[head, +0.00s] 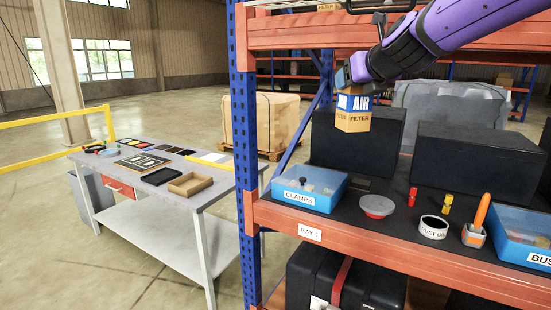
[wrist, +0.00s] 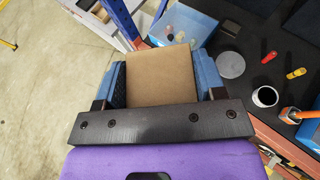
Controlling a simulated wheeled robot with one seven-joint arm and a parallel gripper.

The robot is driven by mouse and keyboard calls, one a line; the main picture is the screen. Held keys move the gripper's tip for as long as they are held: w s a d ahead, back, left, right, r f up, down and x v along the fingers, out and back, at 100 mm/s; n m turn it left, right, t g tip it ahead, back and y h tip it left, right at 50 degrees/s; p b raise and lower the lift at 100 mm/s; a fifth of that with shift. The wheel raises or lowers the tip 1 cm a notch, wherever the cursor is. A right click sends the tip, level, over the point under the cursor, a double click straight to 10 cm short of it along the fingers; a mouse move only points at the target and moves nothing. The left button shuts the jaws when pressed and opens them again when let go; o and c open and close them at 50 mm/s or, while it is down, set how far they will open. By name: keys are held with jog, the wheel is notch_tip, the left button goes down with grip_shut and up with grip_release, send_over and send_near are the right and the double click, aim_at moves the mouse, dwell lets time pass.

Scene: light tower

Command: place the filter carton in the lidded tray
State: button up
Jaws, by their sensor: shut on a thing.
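The filter carton (head: 353,122), tan with a white and blue "AIR FILTER" print, hangs in my gripper (head: 354,90) above the left part of the rack shelf. In the wrist view the carton's plain brown face (wrist: 161,72) sits between the two blue fingers of my gripper (wrist: 160,88), which press its sides. On the grey workbench at left lie a shallow black tray (head: 161,176) and, beside it, an open brown tray (head: 190,184). I cannot tell for certain which is the lidded tray.
The shelf (head: 310,233) holds a blue "CLAMPS" bin (head: 310,188), a grey round tin (head: 377,206), a "RUST" cup (head: 433,227), an orange-handled tool (head: 477,222) and black cases (head: 357,140). A blue rack upright (head: 246,150) stands between shelf and workbench (head: 215,192).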

aim_at(362, 98)
jog(key=w+d+f+m+h, duration=0.2)
jog(key=w+d+f, duration=0.3)
jog(key=f, duration=0.3)
jog(key=shift+w+t+h, duration=0.3)
jog(key=shift+w, duration=0.2)
dwell(0.4)
